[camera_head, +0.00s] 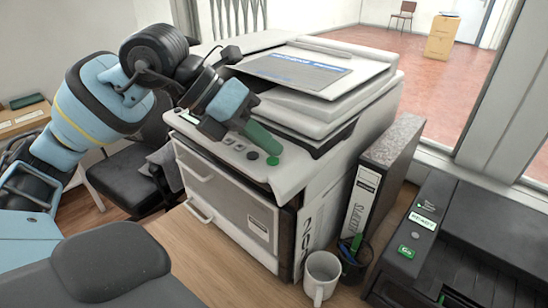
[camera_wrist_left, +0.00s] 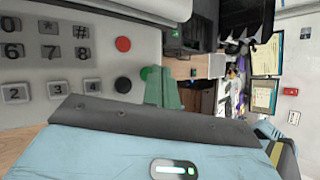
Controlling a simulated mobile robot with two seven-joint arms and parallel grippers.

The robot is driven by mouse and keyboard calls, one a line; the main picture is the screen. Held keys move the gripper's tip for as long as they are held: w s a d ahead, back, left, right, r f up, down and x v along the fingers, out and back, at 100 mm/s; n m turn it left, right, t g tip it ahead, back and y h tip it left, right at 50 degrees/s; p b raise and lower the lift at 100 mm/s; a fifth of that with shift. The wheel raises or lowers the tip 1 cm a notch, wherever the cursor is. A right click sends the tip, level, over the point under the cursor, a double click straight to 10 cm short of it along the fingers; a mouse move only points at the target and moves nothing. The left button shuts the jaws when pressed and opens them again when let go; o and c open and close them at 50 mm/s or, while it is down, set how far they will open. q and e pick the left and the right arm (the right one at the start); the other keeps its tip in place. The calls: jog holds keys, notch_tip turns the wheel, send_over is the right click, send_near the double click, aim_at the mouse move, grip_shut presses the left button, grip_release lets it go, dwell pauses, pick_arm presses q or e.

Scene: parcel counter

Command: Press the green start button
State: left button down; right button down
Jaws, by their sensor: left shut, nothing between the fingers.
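The green start button (camera_head: 272,161) is on the front control panel of the white copier (camera_head: 290,180), near its right corner. My left gripper (camera_head: 270,146) is shut and empty, its green fingers pointing down toward the panel. The fingertips are right by the button, just behind it in the head view; I cannot tell whether they touch. In the left wrist view the button (camera_wrist_left: 145,73) shows partly behind the shut fingers (camera_wrist_left: 164,86). A red button (camera_wrist_left: 123,44) and a dark button (camera_wrist_left: 123,85) sit beside it. My right gripper is out of view.
Number keys (camera_wrist_left: 45,55) cover the panel beside the buttons. A receipts binder (camera_head: 378,185) stands right of the copier, with a white mug (camera_head: 321,275) and a pen cup (camera_head: 354,262) in front. A black machine with a green "Go" key (camera_head: 406,251) is at right.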

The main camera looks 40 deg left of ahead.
pick_arm(q)
jog(key=shift+f, duration=0.15)
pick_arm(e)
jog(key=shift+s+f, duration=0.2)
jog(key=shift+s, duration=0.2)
pick_arm(q)
jog(key=shift+f, duration=0.2)
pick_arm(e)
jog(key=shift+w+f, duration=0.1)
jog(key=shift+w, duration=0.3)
pick_arm(q)
jog(key=shift+r+p, duration=0.35)
jog(key=shift+r, duration=0.3)
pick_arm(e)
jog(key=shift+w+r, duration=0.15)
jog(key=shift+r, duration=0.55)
